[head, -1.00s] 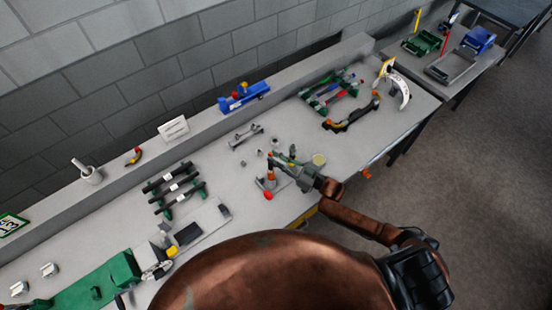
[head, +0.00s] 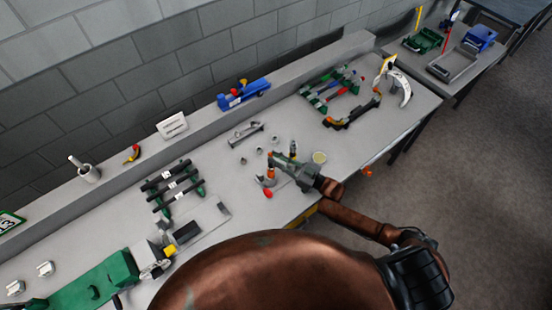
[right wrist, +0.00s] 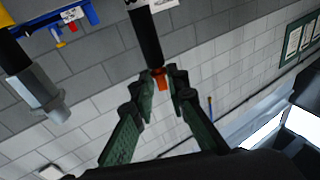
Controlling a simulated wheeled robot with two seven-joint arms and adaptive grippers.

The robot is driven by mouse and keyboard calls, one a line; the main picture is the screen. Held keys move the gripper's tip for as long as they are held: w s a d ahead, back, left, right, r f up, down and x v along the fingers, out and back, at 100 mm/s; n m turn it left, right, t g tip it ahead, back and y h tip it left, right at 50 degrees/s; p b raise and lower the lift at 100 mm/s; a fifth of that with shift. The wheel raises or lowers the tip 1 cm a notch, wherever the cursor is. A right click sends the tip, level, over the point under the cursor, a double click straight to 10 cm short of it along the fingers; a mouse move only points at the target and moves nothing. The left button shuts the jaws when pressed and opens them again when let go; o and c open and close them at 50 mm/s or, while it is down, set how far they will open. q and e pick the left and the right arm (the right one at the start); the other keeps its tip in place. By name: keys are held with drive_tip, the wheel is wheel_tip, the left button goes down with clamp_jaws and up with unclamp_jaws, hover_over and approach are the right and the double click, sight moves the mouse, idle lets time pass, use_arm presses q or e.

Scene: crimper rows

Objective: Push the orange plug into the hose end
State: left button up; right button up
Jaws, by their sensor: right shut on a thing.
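My right gripper (head: 273,160) is over the right part of the bench, pointing toward the wall. In the right wrist view its green fingers (right wrist: 161,76) are closed in on the small orange plug (right wrist: 160,80). A black hose (right wrist: 145,35) with a white label runs down in that view to the plug. I cannot tell whether the plug touches or sits inside the hose end. In the head view the plug and hose end are too small to separate from the fingers. My left gripper is not in view.
Black hoses lie on a green rack (head: 164,178) at left, and a green machine (head: 92,283) stands nearer. A red object (head: 268,193) is close below my right gripper. A blue tool (head: 243,93) sits on the back ledge.

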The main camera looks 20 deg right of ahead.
drive_tip(key=shift+f, duration=0.35)
drive_tip(key=o, duration=0.8)
drive_tip(key=shift+s+f, duration=0.1)
drive_tip(key=shift+f, duration=0.05)
drive_tip(key=shift+d, duration=0.1)
drive_tip(key=v, duration=1.1)
drive_tip(key=shift+s+d, duration=0.25)
drive_tip(key=shift+s, duration=0.1)
